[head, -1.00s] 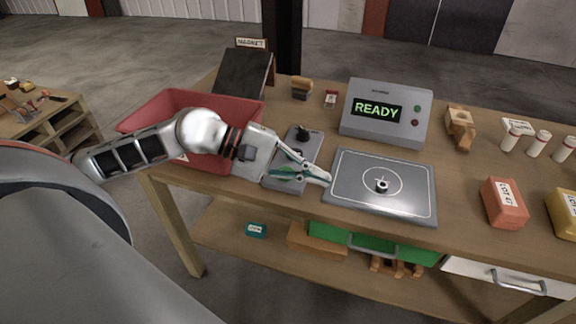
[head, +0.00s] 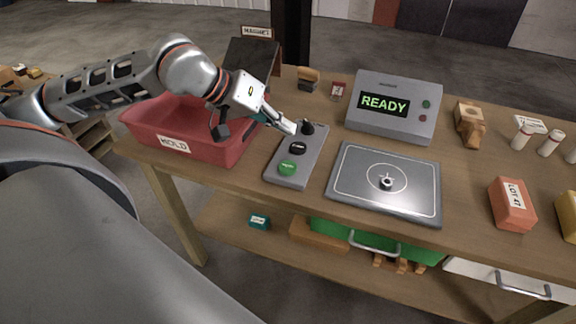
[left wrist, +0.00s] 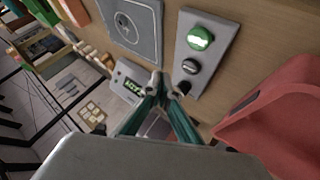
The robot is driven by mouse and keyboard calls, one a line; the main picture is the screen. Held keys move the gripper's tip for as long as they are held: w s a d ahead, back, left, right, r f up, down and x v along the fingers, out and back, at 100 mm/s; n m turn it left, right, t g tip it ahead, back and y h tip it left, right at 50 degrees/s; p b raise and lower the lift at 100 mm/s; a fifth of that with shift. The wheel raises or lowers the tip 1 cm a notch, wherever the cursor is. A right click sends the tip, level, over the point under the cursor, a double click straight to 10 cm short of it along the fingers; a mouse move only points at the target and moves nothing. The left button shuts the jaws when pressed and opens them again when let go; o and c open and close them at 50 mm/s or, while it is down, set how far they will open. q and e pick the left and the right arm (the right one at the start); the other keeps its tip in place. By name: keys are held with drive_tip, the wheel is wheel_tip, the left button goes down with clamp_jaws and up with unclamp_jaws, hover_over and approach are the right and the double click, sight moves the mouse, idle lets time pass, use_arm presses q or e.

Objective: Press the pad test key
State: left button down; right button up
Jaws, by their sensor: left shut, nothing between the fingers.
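A grey control box (head: 282,181) lies on the table with a green button (head: 288,168) at its near end, a black button (head: 297,148) in the middle and a black knob (head: 307,128) at its far end. I cannot read which is the pad test key. The box also shows in the left wrist view (left wrist: 218,57). My left gripper (head: 291,127) is shut and empty, its tips beside the knob; contact is unclear. A grey pad (head: 350,183) with a circle and a small metal piece (head: 386,183) lies to the right. My right gripper is out of view.
A grey display unit (head: 393,123) reads READY behind the pad. A red bin (head: 222,152) labelled HOLD stands left of the control box, under my left forearm. An orange LOT 47 block (head: 513,211) and white cylinders (head: 550,143) are at the right.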

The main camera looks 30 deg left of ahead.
use_arm(q)
drive_tip(key=b, duration=0.4)
hover_over(285, 167)
wheel_tip(285, 167, down, 8)
drive_tip(key=shift+a+r, duration=0.1)
drive_tip(key=shift+r, duration=0.1)
drive_tip(key=shift+f, duration=0.3)
drive_tip(key=shift+w+f+b, duration=0.1)
drive_tip(key=shift+f+b, duration=0.1)
drive_tip(key=shift+b, duration=0.1)
idle(0.5)
